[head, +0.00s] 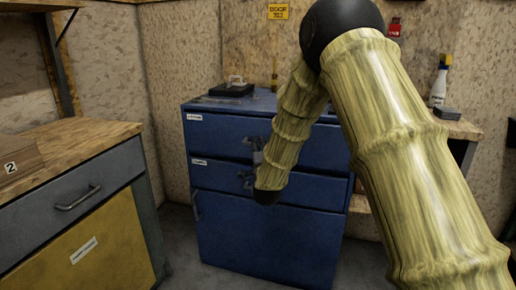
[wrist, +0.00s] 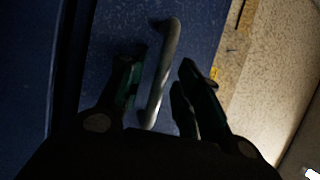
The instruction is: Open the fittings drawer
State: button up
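A blue cabinet (head: 265,240) stands in the middle of the head view, with an upper drawer (head: 215,135) and a second drawer (head: 215,174), both shut. Each has a small white label, too small to read. In the wrist view my gripper (wrist: 158,76) is open, its fingers on either side of a grey bar handle (wrist: 168,50), with gaps visible. In the head view my gripper (head: 256,150) is at the upper drawer's front, partly hidden by my arm. Another handle (head: 247,180) shows on the second drawer. Which drawer is the fittings drawer cannot be read.
A workbench with a grey drawer (head: 75,190) and yellow door (head: 95,245) stands at the left. A dark box (head: 232,90) sits on the cabinet top. A white bottle (head: 438,85) stands on a wooden surface at the right. Some floor shows between bench and cabinet.

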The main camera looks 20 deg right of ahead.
jog(key=shift+w+d+r, duration=0.1)
jog(key=shift+w+d, duration=0.05)
jog(key=shift+w, duration=0.45)
jog(key=shift+c, duration=0.4)
grip_shut()
